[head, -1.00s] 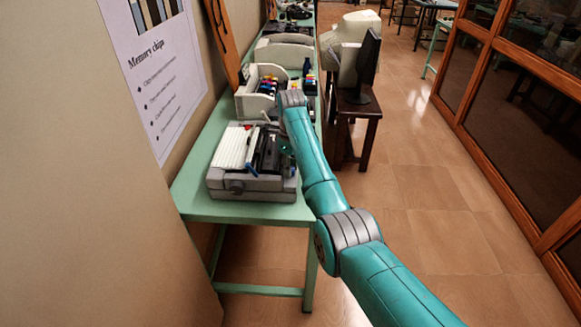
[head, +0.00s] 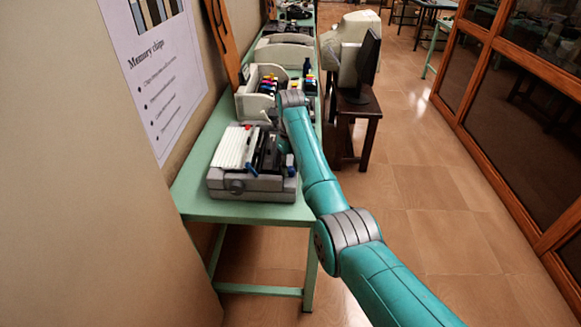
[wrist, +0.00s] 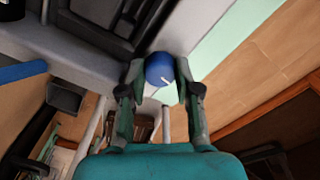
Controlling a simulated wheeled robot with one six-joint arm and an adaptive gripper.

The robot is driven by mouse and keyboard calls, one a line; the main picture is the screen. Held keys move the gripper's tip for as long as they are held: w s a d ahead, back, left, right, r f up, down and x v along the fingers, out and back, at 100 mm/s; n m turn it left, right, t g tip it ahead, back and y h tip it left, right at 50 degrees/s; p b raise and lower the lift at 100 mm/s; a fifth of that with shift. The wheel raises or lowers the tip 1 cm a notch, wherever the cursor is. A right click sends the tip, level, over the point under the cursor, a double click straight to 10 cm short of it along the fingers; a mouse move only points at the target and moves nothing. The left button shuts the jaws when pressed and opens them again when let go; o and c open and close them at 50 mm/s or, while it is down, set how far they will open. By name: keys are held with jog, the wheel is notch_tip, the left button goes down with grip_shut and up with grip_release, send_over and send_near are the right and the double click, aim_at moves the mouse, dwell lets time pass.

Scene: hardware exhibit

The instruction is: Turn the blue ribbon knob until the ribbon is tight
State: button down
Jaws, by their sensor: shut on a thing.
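The blue ribbon knob (wrist: 159,69), round with a white pointer mark, sits between my fingertips in the wrist view. My gripper (wrist: 160,82) is shut on it, with one finger on each side. The mark points toward the lower left or upper right; I cannot tell which end is the pointer. The knob belongs to the grey and cream printer (head: 235,184) on the green table in the head view. My arm partly hides the printer's right side there. The ribbon itself cannot be made out.
Another blue part (wrist: 22,72) shows at the left edge of the wrist view. Behind the printer, an open machine with coloured cartridges (head: 268,84) stands on the green table (head: 200,209). A dark stool (head: 357,112) holds a monitor. Open floor lies to the right.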

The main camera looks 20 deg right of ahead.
aim_at(290, 169)
jog(key=c, duration=1.1)
grip_release()
jog(key=shift+r, duration=0.1)
notch_tip(290, 169, up, 7)
jog(key=shift+r, duration=0.2)
